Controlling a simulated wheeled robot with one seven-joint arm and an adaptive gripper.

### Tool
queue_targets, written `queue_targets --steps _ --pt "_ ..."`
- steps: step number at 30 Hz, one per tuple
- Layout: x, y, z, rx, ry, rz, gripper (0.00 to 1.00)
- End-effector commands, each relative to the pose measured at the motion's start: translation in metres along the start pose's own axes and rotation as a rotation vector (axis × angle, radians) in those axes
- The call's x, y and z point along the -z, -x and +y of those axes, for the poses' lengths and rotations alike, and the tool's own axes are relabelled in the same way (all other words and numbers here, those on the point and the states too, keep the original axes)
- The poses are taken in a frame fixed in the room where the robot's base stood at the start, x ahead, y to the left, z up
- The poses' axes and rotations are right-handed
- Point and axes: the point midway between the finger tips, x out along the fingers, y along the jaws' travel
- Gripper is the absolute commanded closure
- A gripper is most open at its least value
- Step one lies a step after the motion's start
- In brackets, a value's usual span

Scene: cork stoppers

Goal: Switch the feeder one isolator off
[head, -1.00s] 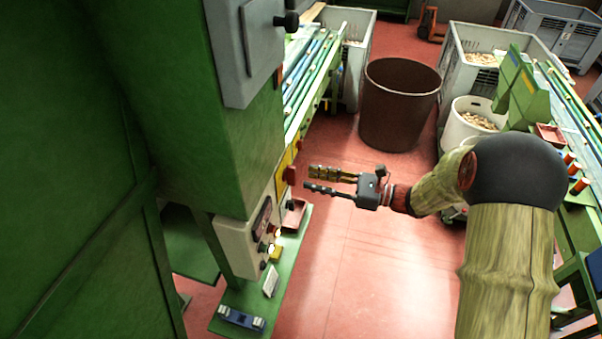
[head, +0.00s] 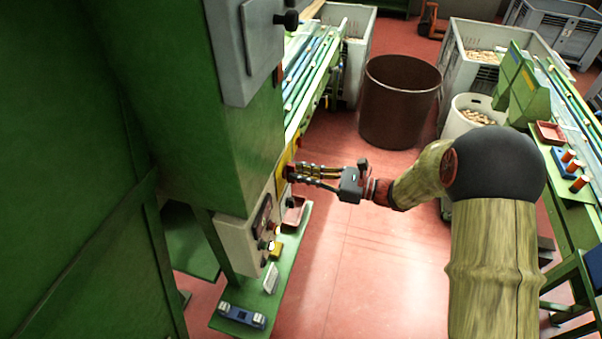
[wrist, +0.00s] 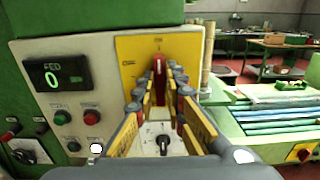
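The isolator has a red handle (wrist: 159,78) standing upright on a yellow plate (wrist: 128,58) on the machine's side. In the head view the yellow plate (head: 283,162) shows at the end of the green cabinet. My gripper (wrist: 161,78) is open, with one finger on each side of the red handle. In the head view my gripper (head: 292,174) reaches left to the plate, and its fingertips largely cover the handle. I cannot tell whether the fingers touch it. The lower part of the handle is partly hidden between the fingers. Lettering on the plate is too small to read.
Left of the plate is a control panel (wrist: 48,100) with a lit display showing 0 and several buttons. A black knob (wrist: 163,144) sits on a white plate below. A green shelf (head: 248,300) juts out under the panel. A brown bin (head: 400,100) stands behind; red floor (head: 350,270) is clear.

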Motion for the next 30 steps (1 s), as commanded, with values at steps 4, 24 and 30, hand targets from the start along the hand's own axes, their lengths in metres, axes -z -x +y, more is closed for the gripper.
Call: queue_targets --steps 4,24,30 --pt "0.0 0.0001 0.0 0.0 0.0 0.0 0.98" --pt "0.0021 0.0001 0.0004 0.0 0.074 0.0 1.0" --pt "0.0043 0.0001 0.0015 0.0 0.21 0.0 1.0"
